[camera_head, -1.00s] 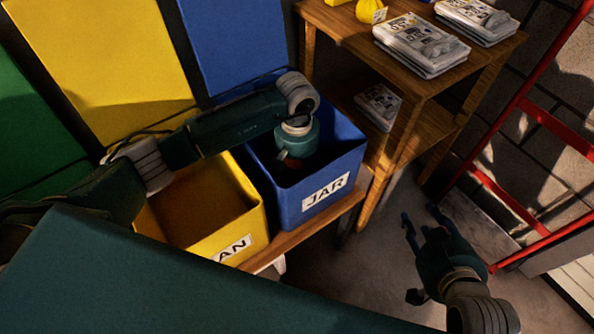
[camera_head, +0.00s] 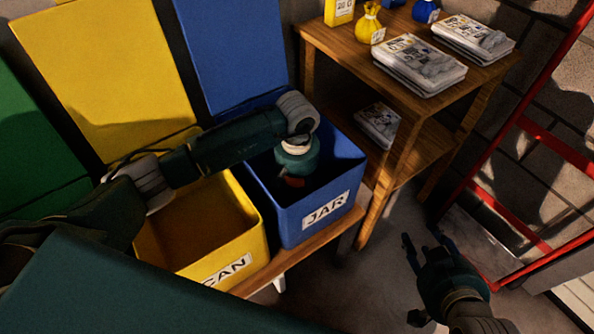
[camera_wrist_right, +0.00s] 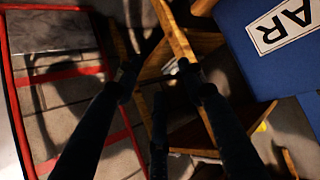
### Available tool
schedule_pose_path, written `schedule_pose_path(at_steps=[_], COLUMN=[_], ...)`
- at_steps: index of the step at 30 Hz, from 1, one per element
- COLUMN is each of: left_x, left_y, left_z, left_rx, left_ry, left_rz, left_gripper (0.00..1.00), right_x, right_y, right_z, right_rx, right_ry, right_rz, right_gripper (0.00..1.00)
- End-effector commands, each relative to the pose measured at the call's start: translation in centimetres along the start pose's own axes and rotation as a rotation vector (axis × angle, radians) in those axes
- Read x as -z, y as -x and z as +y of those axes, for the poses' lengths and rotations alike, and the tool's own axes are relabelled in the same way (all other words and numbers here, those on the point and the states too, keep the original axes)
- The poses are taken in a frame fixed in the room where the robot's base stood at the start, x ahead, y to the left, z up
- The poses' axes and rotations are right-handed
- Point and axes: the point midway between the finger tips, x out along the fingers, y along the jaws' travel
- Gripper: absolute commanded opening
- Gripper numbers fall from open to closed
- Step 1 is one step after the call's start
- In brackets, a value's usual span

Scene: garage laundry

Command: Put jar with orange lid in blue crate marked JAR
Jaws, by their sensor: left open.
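The blue crate marked JAR (camera_head: 283,217) stands in the middle of the head view, and part of it shows in the right wrist view (camera_wrist_right: 290,62). My left gripper (camera_head: 296,160) reaches down into this crate and is open; its fingertips are mostly hidden. A small orange-red patch (camera_head: 294,182) shows just below it inside the crate. It may be the lid of the jar, but the jar's body is hidden in the dark. My right gripper (camera_head: 425,275) is open and empty over the floor, right of the crate.
A yellow crate marked CAN (camera_head: 250,250) stands left of the blue one on a wooden bench. A wooden shelf (camera_head: 345,50) behind right holds newspaper stacks (camera_head: 420,65) and a yellow bag (camera_head: 370,24). A red metal frame (camera_head: 520,215) stands at the right.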

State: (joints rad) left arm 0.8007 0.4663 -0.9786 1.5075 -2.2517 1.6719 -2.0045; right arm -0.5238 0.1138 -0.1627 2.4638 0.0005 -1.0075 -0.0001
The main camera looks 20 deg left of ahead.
Motion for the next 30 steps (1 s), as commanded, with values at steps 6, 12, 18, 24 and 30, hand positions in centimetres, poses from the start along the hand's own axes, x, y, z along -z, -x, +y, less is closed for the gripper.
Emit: schedule_pose_path(at_steps=[6,12,18,24,30], left_x=[0.2,0.2,0.1,0.0,0.0], left_y=[2.7,6.5,9.8,11.9,12.4], left_z=[0.0,0.0,0.0,0.0,0.0], left_rx=[-0.001,-0.001,0.000,-0.001,0.001], left_ry=[-0.001,-0.001,-0.001,-0.001,0.000], left_rz=[0.005,0.005,0.003,0.000,-0.001], left_gripper=[0.71,0.71,0.71,0.71,0.71], right_x=[-4.8,-9.2,-12.8,-13.9,-14.1], right_y=[1.5,3.7,6.2,7.2,7.4], right_z=[0.6,1.1,1.4,1.5,1.6], right_rx=[-0.012,-0.023,-0.031,-0.033,-0.034], right_ry=[-0.003,-0.008,-0.013,-0.015,-0.016], right_rz=[-0.199,-0.389,-0.548,-0.604,-0.615], right_gripper=[0.40,0.40,0.40,0.40,0.40])
